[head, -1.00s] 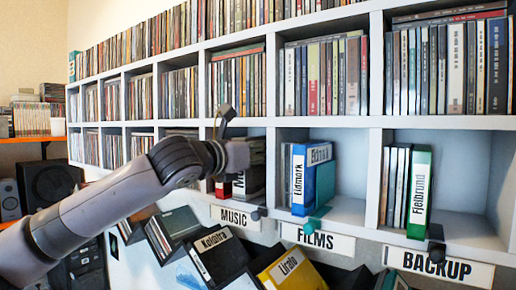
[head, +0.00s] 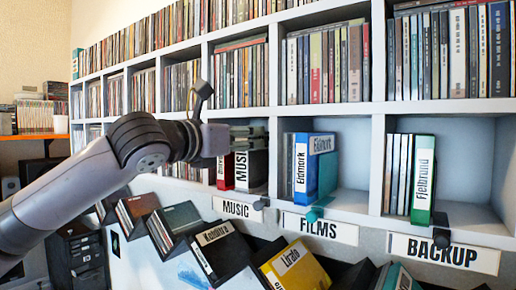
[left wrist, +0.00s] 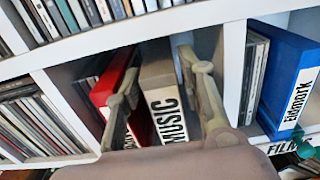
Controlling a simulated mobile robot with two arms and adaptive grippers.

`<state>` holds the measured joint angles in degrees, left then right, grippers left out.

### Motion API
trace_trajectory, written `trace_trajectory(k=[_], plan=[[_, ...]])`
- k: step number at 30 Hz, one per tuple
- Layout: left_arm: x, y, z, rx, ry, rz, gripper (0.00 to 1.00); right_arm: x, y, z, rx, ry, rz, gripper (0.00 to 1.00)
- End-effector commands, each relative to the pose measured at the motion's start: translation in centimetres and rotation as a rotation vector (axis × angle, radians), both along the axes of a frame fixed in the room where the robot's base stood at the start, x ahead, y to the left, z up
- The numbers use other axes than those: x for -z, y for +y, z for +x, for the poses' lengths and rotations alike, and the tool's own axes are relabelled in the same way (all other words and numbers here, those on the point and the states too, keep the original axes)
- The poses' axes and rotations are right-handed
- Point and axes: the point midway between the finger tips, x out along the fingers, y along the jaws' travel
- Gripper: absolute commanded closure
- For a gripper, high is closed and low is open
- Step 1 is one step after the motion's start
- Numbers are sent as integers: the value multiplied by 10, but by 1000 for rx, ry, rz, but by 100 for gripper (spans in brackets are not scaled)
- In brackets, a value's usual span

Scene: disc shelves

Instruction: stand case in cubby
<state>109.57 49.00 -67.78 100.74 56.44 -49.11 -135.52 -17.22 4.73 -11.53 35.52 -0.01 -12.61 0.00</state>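A grey case with a white spine reading MUSIC (head: 241,172) stands upright in the cubby above the MUSIC label (head: 237,209). In the left wrist view the case (left wrist: 167,115) stands beside a red case (left wrist: 112,88), which is on its left. My left gripper (head: 250,138) reaches into the front of this cubby. In the left wrist view its fingers (left wrist: 158,62) are spread to either side of the MUSIC case, with a gap on the right; the left finger partly covers the red case. My right gripper is not in view.
The FILMS cubby beside it holds a blue Eidmark case (head: 306,178); the BACKUP cubby holds a green Fjelbrand case (head: 422,180). Dividers flank the gripper closely. Below, tilted cases include a black Kolastra (head: 218,250) and a yellow Lirafo (head: 296,268).

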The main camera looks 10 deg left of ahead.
Motion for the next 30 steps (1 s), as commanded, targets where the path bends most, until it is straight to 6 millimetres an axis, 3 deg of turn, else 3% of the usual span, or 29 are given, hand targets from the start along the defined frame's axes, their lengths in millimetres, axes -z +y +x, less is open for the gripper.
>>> trace_trajectory(k=[3, 10, 30], plan=[[3, 10, -24, 0, -3, -1, 64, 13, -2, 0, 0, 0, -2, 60], [1, 20, -50, 0, 0, 0, 64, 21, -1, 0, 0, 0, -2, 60], [0, 22, -54, 1, 1, 0, 64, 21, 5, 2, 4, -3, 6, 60]])
